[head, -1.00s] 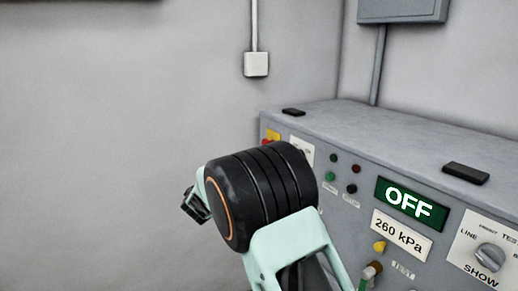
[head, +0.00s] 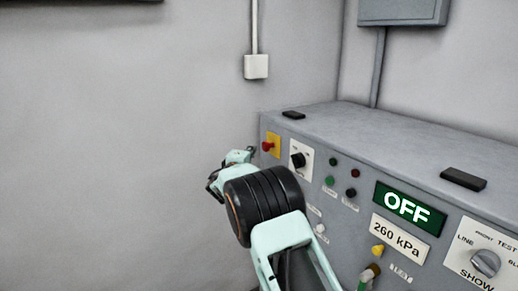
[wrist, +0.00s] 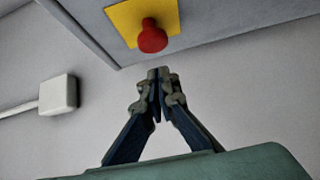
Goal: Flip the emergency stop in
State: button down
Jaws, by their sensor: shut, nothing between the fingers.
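The emergency stop is a red mushroom button (head: 268,146) on a yellow plate (head: 274,141), at the far left end of the grey panel's front in the head view. In the wrist view the red button (wrist: 152,38) stands out from its yellow plate (wrist: 128,20) at top centre. My gripper (wrist: 159,74) is shut and empty, its fingertips just below the button in that picture, with a gap between them. In the head view my gripper (head: 251,151) is left of the button, partly hidden by my wrist.
The grey cabinet (head: 365,128) carries a black knob (head: 298,160), small coloured buttons, an OFF display (head: 409,207), a 260 kPa label (head: 402,236) and a selector knob (head: 486,263). A white wall box (head: 256,66) hangs behind. Free room lies left of the cabinet.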

aim_at(265, 147)
jog(key=shift+w+d, duration=0.4)
jog(key=shift+d, duration=0.3)
jog(key=shift+w+d, duration=0.35)
jog(key=shift+d, duration=0.35)
jog(key=shift+f, duration=0.1)
jog(key=b, duration=0.1)
jog(key=d+b, duration=0.1)
jog(key=shift+w+f+b, duration=0.15)
jog(key=shift+w+b, duration=0.15)
jog(key=shift+b, duration=0.05)
jog(key=shift+w+d+b, duration=0.15)
jog(key=shift+d+b, duration=0.05)
jog(key=shift+b, duration=0.1)
jog(key=shift+d+r, duration=0.15)
jog(key=shift+r, duration=0.1)
